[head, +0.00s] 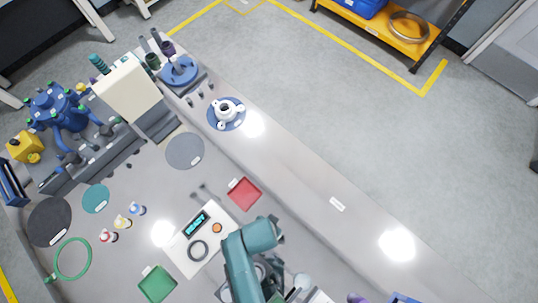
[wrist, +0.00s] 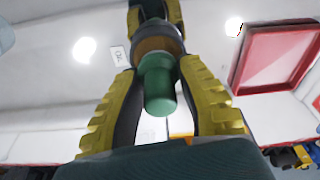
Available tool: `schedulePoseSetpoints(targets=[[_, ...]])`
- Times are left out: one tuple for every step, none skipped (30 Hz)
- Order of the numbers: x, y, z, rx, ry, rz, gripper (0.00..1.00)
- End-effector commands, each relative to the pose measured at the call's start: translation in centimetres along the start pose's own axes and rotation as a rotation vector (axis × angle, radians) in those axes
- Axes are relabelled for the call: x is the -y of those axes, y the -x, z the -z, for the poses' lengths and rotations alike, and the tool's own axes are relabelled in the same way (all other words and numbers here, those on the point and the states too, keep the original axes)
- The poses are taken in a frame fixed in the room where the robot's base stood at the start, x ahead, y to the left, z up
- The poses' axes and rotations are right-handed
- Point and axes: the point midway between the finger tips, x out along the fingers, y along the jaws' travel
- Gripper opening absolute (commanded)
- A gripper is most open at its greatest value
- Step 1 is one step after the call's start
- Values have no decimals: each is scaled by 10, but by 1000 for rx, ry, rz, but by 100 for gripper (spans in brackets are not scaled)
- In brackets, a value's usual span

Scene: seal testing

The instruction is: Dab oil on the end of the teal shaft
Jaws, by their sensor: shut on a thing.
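In the wrist view, my gripper (wrist: 165,100) has its yellow ribbed fingers on either side of a green, round-ended cylindrical piece (wrist: 158,90) with a brown collar behind it. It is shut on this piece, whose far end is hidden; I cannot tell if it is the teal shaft. In the head view, my arm covers the lower middle and my gripper cannot be made out. Small bottles with red (head: 106,236), yellow (head: 122,221) and blue (head: 137,209) parts stand on the bench at left; which holds oil is unclear. A teal ribbed piece (head: 97,62) is at the back left.
A red tray (head: 244,194), a green tray (head: 157,284) and a white device with a display (head: 185,248) lie near my arm. A blue pump-like assembly (head: 60,110) and a cream box (head: 127,88) stand at back left. The right bench strip is mostly clear.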

Motion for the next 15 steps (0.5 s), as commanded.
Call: schedulePoseSetpoints(targets=[[0,0,0,0,0,0,0],[0,0,0,0,0,0,0],[0,0,0,0,0,0,0],[0,0,0,0,0,0,0],[0,0,0,0,0,0,0],[0,0,0,0,0,0,0],[0,0,0,0,0,0,0],[0,0,0,0,0,0,0],[0,-1,0,0,0,0,0],[0,-1,0,0,0,0,0],[0,-1,0,0,0,0,0],[0,-2,0,0,0,0,0],[0,-2,0,0,0,0,0],[0,-3,0,0,0,0,0],[0,-3,0,0,0,0,0]])
